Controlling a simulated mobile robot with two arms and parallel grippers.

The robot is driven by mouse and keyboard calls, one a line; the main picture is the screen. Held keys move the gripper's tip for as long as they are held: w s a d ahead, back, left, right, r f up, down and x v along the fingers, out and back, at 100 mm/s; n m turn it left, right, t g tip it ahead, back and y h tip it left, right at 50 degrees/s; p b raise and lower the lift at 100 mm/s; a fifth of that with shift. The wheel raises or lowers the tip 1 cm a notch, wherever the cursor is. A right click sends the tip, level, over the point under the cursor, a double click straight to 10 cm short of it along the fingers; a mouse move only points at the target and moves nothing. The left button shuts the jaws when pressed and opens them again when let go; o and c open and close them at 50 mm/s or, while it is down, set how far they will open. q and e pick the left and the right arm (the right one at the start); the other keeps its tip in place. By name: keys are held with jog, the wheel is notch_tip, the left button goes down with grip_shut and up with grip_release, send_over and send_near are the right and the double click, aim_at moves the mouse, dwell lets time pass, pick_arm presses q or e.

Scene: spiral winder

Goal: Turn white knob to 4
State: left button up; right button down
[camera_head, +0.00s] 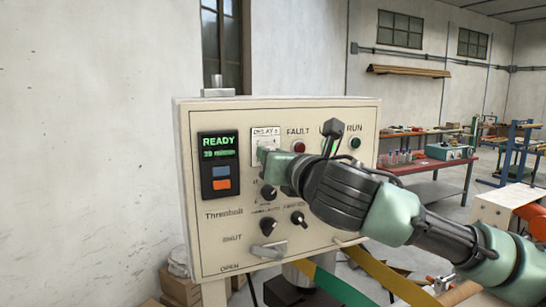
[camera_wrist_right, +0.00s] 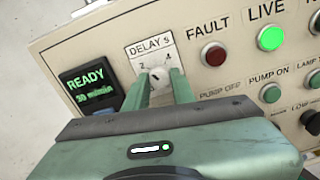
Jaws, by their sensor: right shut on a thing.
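The DELAY S dial plate (camera_head: 265,132) is on the front of the beige control panel. It also shows in the right wrist view (camera_wrist_right: 150,50), with small numbers that are mostly hard to read; a 2 shows at its left. The white knob (camera_wrist_right: 157,75) sits on this plate, partly hidden by my fingers. My right gripper (camera_wrist_right: 160,84) is shut on the white knob, one green finger on each side. In the head view my right gripper (camera_head: 268,157) covers the knob. The knob's exact pointer setting cannot be read. My left gripper is not in view.
A READY display (camera_head: 219,147) with blue and orange buttons is left of the dial. A red FAULT lamp (camera_head: 298,147) and a lit green LIVE lamp (camera_wrist_right: 270,38) are to the right. Black selector knobs (camera_head: 268,192) are below. A red workbench (camera_head: 440,165) stands behind.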

jog(key=shift+m+b, duration=1.35)
jog(key=shift+m, duration=5.95)
jog(key=c, duration=1.2)
grip_release()
jog(key=shift+o, duration=0.2)
